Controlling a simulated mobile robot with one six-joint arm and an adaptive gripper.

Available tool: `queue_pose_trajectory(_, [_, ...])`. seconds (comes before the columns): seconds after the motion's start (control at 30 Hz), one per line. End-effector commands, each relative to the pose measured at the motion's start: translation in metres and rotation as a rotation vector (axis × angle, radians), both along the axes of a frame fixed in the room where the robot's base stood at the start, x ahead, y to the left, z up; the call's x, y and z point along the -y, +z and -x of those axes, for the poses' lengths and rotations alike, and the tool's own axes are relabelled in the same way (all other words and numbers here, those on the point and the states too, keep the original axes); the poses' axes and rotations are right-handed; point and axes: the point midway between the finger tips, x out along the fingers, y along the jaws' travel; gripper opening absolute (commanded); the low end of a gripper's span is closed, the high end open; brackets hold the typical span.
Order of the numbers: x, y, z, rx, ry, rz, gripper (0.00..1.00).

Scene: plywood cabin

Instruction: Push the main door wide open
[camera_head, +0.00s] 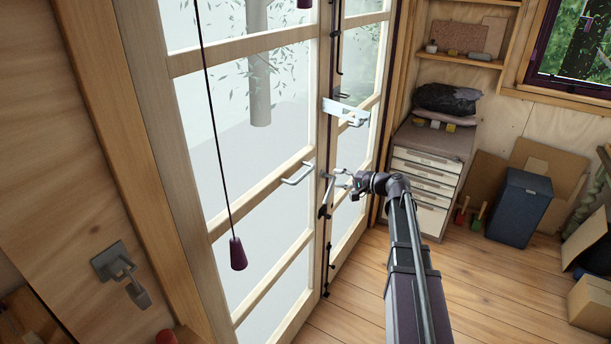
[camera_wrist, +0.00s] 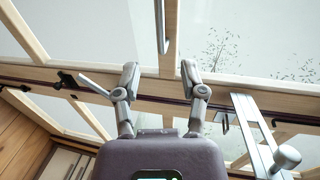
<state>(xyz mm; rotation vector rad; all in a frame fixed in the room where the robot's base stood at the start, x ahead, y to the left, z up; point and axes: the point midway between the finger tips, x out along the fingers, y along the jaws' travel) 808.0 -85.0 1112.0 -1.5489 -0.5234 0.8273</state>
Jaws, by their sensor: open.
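The main door is glazed, with pale wooden frames. Its left leaf (camera_head: 207,224) and narrower-looking right leaf (camera_head: 345,232) meet at a dark upright seam, and I cannot tell whether they stand ajar. A metal pull handle (camera_head: 297,174) is on the left leaf; a metal bar (camera_wrist: 163,28) shows ahead of the fingers in the wrist view. My gripper (camera_head: 345,180) is close to the seam, right of the pull handle. In the wrist view my gripper (camera_wrist: 159,72) has its two fingers apart with nothing between them. Contact with the door is unclear.
A pale metal bracket (camera_head: 345,110) crosses the seam above my gripper. A cord with a dark red pull (camera_head: 238,254) hangs before the left leaf. A drawer unit (camera_head: 427,172), a dark bin (camera_head: 518,207) and a cardboard box (camera_head: 592,304) stand right. The wooden floor (camera_head: 480,285) between is clear.

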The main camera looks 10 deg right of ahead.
Motion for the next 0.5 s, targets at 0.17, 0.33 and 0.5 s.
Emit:
queue_pose_trajectory(0.17, [-0.012, -0.005, -0.012, 0.000, 0.000, 0.000, 0.54])
queue_pose_trajectory(0.33, [-0.030, -0.010, -0.028, 0.000, 0.001, 0.000, 0.54])
queue_pose_trajectory(0.5, [-0.049, -0.016, -0.045, 0.000, 0.001, 0.000, 0.54])
